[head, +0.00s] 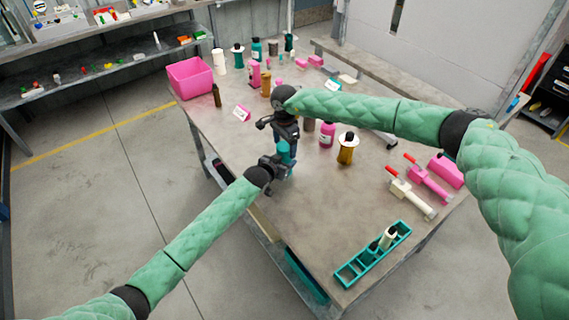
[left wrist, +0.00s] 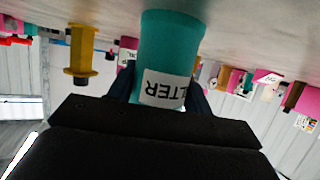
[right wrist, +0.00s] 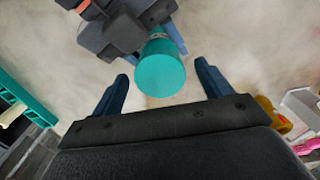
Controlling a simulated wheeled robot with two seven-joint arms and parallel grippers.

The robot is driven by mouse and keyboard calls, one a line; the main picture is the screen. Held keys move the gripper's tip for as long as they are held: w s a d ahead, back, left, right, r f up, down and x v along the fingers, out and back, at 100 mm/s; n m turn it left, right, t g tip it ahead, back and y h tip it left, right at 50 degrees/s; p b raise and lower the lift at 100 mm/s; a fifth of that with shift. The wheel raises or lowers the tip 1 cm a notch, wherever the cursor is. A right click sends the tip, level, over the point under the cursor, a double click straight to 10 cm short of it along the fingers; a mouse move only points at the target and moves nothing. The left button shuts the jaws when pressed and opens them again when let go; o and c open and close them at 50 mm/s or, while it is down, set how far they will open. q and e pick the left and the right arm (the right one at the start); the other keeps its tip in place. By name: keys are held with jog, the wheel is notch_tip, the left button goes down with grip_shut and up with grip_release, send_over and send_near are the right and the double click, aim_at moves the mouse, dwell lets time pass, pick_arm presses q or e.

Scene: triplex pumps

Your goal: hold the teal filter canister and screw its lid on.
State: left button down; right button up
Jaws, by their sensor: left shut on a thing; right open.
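The teal filter canister (head: 286,152) stands upright near the table's left edge, its body partly hidden by my grippers. In the left wrist view the canister (left wrist: 170,45) shows a white label, upside down. My left gripper (head: 279,165) is shut on the canister from the side. A round teal top, apparently the lid (right wrist: 160,74), shows in the right wrist view, with a greyish ring behind it. I cannot tell how tightly it sits. My right gripper (right wrist: 162,78) is open, its fingers either side of the lid and apart from it.
A pink bottle (head: 327,136) and an amber bottle (head: 346,150) stand just right of the grippers. A pink bin (head: 190,78) and several bottles stand farther back. A teal rack (head: 350,275) lies at the front right. The table between rack and canister is clear.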

notch_tip(320, 180, up, 12)
jog(key=shift+f, duration=0.15)
dwell(0.3)
pick_arm(q)
jog(key=c, duration=0.6)
grip_release()
jog(key=shift+o, duration=0.2)
jog(key=b+v, duration=0.3)
jog(key=v, duration=0.3)
jog(key=shift+s+a, duration=0.2)
jog(key=shift+s, duration=0.1)
pick_arm(e)
notch_tip(320, 180, down, 3)
jog(key=shift+r, duration=0.1)
pick_arm(q)
jog(key=shift+s+a+r, duration=0.2)
jog(key=shift+s+r, duration=0.1)
jog(key=shift+s, duration=0.1)
jog(key=shift+f, duration=0.1)
pick_arm(e)
jog(key=shift+f, duration=0.2)
